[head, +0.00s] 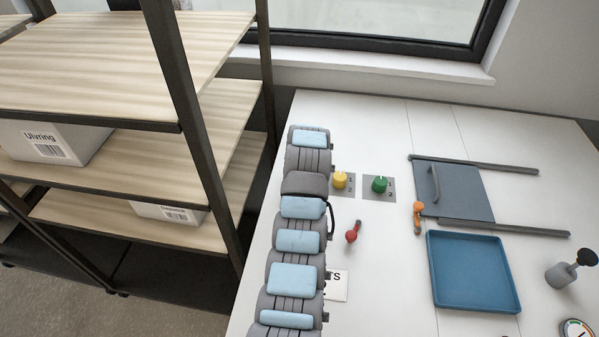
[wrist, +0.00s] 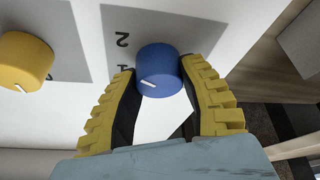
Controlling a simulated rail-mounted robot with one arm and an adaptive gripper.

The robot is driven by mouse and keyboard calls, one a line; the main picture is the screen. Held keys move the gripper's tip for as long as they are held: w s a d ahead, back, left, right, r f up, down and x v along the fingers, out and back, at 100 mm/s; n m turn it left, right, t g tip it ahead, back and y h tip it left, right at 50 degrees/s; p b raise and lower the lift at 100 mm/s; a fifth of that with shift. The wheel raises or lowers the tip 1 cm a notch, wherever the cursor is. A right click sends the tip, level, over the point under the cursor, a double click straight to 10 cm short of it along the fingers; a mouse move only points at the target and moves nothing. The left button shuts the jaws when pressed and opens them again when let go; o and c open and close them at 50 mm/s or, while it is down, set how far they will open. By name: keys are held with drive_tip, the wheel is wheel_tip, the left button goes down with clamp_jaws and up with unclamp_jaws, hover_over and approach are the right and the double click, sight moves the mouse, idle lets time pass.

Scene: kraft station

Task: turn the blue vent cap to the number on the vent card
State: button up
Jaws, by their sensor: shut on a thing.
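The blue vent cap (wrist: 158,68) is a round knob with a white line on its top, seen in the wrist view. My gripper (wrist: 160,85) has its two yellow-ribbed fingers on either side of the cap, shut on it. The cap sits on a grey plate (wrist: 150,30) that shows a "2" and a partly covered mark below it. I cannot tell which number the line points to. In the head view my arm hides the cap and gripper.
A yellow knob (head: 340,180) and a green knob (head: 380,184) stand on numbered plates beside my arm. A red lever (head: 353,232), orange handle (head: 418,210), grey sliding panel (head: 455,190) and blue tray (head: 433,265) lie to the right. Shelves (head: 130,50) stand left.

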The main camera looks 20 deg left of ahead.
drive_tip(key=shift+f, duration=0.1)
drive_tip(key=o, duration=1.2)
drive_tip(key=shift+r, duration=0.25)
drive_tip(key=shift+s+d+r, duration=0.2)
drive_tip(key=shift+r, duration=0.35)
drive_tip(key=shift+v, duration=3)
